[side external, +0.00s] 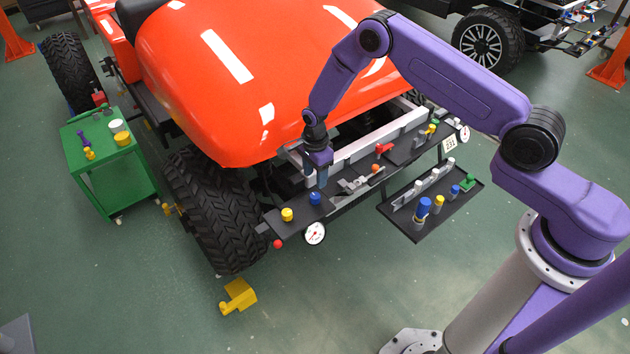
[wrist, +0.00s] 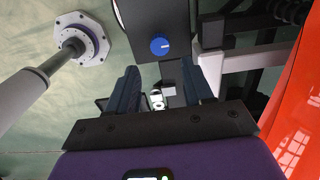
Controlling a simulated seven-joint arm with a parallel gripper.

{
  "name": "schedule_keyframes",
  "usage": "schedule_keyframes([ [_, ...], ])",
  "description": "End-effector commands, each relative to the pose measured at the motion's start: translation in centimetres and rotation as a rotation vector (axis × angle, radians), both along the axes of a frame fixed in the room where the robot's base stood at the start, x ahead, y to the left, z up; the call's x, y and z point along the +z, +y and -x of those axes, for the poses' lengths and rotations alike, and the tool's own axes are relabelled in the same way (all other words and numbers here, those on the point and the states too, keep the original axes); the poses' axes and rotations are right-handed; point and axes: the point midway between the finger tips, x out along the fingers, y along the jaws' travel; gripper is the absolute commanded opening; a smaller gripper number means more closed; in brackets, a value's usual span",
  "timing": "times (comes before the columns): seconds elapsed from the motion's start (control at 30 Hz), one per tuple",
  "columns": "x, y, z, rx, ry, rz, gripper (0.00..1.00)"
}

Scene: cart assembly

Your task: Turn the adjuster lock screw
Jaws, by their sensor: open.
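My gripper (side external: 318,176) is open and points down over the black front panel of the orange vehicle. Its two dark fingers also show in the wrist view (wrist: 160,82), apart from each other. A small white and grey part (wrist: 157,101) shows in the gap between them, seemingly below the fingers. A blue knob (side external: 315,198) stands on the panel just in front of the gripper; a blue knob also shows beyond the fingertips in the wrist view (wrist: 159,46). A yellow knob (side external: 287,214) is left of it. I cannot tell which part is the adjuster lock screw.
A grey bracket (side external: 354,185), an orange ball (side external: 375,168) and a red handle (side external: 384,149) lie right of the gripper. A round gauge (side external: 315,233) hangs at the front edge. A black tray (side external: 425,228) holds several parts. A green cart (side external: 120,165) stands left.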

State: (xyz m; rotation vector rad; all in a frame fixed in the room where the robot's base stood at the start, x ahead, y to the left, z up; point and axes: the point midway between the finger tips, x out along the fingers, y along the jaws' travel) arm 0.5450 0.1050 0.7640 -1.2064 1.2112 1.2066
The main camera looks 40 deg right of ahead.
Motion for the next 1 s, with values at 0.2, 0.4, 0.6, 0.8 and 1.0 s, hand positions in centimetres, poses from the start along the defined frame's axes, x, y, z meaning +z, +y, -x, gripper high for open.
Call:
schedule_keyframes([
  [0.2,-2.2,0.0,0.1,0.002,0.001,0.0,0.51],
  [0.4,-4.8,0.0,0.1,0.003,0.001,0.0,0.51],
  [0.6,-7.3,0.0,0.1,0.003,0.0,0.001,0.51],
  [0.8,-8.5,0.0,0.0,0.002,-0.002,0.0,0.25],
  [1.0,-8.5,0.0,0.0,0.02,-0.001,0.0,0.19],
])
